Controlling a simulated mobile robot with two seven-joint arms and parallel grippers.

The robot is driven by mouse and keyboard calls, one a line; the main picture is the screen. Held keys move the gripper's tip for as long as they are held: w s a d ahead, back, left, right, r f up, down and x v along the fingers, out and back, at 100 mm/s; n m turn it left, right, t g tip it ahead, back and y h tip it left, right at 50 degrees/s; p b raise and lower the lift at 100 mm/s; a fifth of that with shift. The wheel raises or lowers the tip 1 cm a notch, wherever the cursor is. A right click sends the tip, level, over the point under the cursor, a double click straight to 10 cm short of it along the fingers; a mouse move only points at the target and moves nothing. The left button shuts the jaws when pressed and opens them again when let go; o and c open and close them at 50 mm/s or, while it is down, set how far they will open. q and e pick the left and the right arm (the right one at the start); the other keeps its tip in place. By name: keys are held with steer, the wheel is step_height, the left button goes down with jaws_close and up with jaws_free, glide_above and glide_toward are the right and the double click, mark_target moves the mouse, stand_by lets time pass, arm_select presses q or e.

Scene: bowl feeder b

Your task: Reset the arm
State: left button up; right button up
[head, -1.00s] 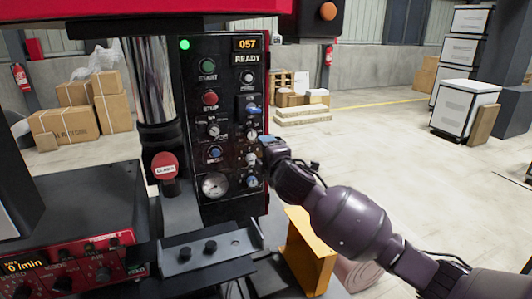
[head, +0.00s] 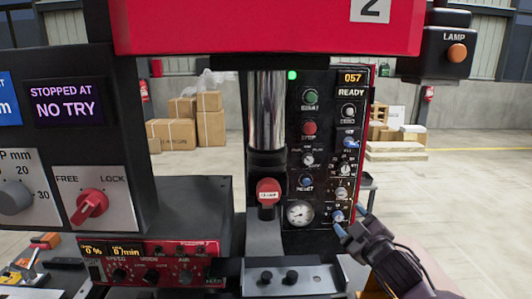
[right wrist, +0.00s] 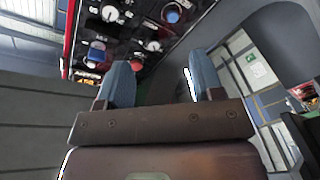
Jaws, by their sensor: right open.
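My right gripper (head: 347,231) is at the lower right corner of the black control panel (head: 326,171), just below its lowest blue knob. In the right wrist view its two blue-grey fingers (right wrist: 162,80) stand apart with nothing between them. Panel knobs (right wrist: 153,46) show beyond and to the left of the fingers there. Whether the fingers touch the panel is not clear. My left gripper is not in view. The panel has a lit green lamp and shows "057" and "READY".
A red clamp knob (head: 268,191) stands left of the panel, by a chrome column (head: 266,110). A box with a FREE/LOCK switch (head: 90,206) and a red control unit (head: 150,262) are at left. An orange lamp button (head: 457,53) is upper right.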

steer(key=s+d+f+m+g+h, duration=0.2)
steer(key=s+f+m, duration=0.3)
steer(key=s+f, duration=1)
steer(key=s+d+f+m+g+h, duration=0.2)
steer(key=s+d+f+m, duration=0.3)
steer(key=s+f, duration=1)
steer(key=shift+s+f+m+g+h, duration=0.3)
steer(key=shift+s+f+m+g, duration=0.1)
steer(key=shift+s+g, duration=0.45)
steer(key=shift+c, duration=0.4)
